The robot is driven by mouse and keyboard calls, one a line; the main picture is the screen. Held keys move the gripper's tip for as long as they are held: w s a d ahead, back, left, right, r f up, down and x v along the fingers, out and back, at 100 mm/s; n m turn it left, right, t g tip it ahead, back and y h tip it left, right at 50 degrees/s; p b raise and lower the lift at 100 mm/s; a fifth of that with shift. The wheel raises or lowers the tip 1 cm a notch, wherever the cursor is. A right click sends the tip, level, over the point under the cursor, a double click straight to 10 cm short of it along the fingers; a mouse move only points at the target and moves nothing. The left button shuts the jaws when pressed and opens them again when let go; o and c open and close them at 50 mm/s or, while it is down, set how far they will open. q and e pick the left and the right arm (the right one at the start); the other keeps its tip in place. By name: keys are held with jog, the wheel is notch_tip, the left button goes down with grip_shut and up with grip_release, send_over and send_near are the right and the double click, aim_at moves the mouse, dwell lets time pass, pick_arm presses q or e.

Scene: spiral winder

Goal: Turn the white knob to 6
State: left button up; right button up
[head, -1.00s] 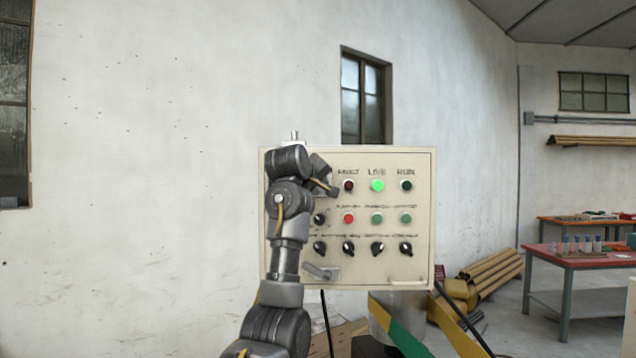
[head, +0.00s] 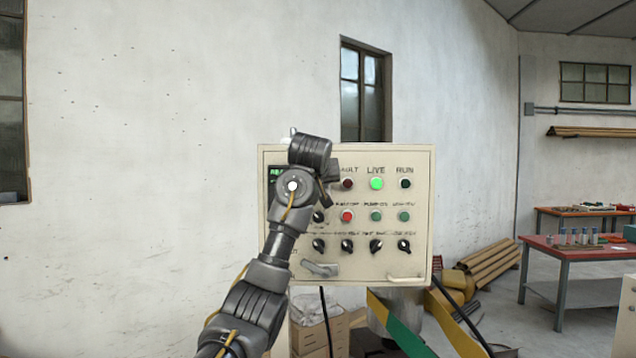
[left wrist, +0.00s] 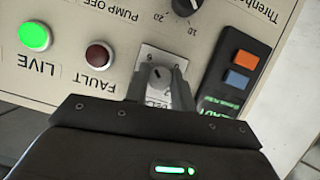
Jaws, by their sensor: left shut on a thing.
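The white knob (left wrist: 157,77) shows in the left wrist view on a pale square plate with small marks. The plate is partly covered, and I cannot read the knob's setting. My left gripper (left wrist: 161,84) has a finger on each side of the knob and is shut on it. In the head view my left arm covers the knob and the upper left of the cream control panel (head: 385,162). My right gripper is in neither view.
The lit green LIVE lamp (left wrist: 34,37) and dark red FAULT lamp (left wrist: 100,55) are beside the knob. A dark display unit (left wrist: 237,78) with orange and blue buttons is close on the other side. Several black knobs, including one (head: 404,246), line the panel's lower row.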

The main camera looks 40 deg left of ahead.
pick_arm(q)
jog(key=shift+f, duration=0.1)
dwell(0.4)
jog(key=o, duration=1)
jog(key=b+v, duration=0.5)
jog(key=v, duration=0.5)
jog(key=shift+s+d+r, duration=0.15)
jog(key=shift+s+r, duration=0.05)
